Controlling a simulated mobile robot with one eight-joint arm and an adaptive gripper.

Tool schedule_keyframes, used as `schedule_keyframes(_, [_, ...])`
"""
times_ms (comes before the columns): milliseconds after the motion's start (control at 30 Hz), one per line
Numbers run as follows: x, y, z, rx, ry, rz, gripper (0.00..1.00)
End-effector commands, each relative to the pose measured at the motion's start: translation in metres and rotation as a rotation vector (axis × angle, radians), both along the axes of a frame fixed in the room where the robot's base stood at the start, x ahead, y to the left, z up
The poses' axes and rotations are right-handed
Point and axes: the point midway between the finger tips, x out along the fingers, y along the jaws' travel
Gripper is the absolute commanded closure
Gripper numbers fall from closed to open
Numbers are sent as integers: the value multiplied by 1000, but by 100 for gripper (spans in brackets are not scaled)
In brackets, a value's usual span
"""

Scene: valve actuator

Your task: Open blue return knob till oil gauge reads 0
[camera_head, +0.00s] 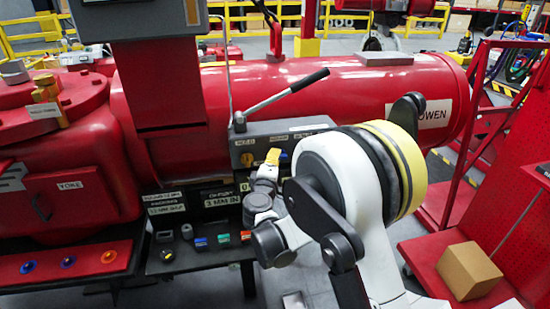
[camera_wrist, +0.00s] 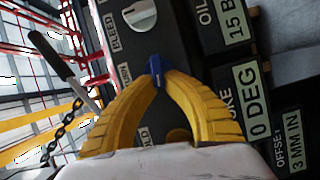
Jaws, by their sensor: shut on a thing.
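The blue return knob (camera_wrist: 155,66) is on the dark control panel (camera_wrist: 120,40), between the tips of my yellow gripper (camera_wrist: 158,76) in the wrist view. My fingers are shut on it. In the head view, my gripper (camera_head: 273,157) is at the panel front and its yellow finger shows there; the arm covers much of the area. The oil gauge (camera_wrist: 232,28) is a display beside the panel, marked OIL and reading 15 B, its unit cut off by the picture edge.
A white knob (camera_wrist: 140,15) and a partly hidden yellow knob (camera_wrist: 178,137) are on the same panel. A black-gripped lever (camera_head: 290,92) rises above it. Yoke (camera_wrist: 258,110) and offset (camera_wrist: 288,140) displays read 0 DEG and 3 MM IN. A cardboard box (camera_head: 468,270) is at right.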

Motion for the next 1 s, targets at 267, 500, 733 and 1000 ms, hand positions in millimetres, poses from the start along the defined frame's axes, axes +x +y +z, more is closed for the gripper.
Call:
schedule_keyframes(267, [0, -1, 0, -15, -4, -2, 100])
schedule_keyframes(500, [1, -1, 0, -14, -4, -3, 83])
schedule_keyframes(733, [0, -1, 0, -14, -4, -2, 66])
schedule_keyframes(1000, [-11, 2, 0, -13, -4, 0, 66])
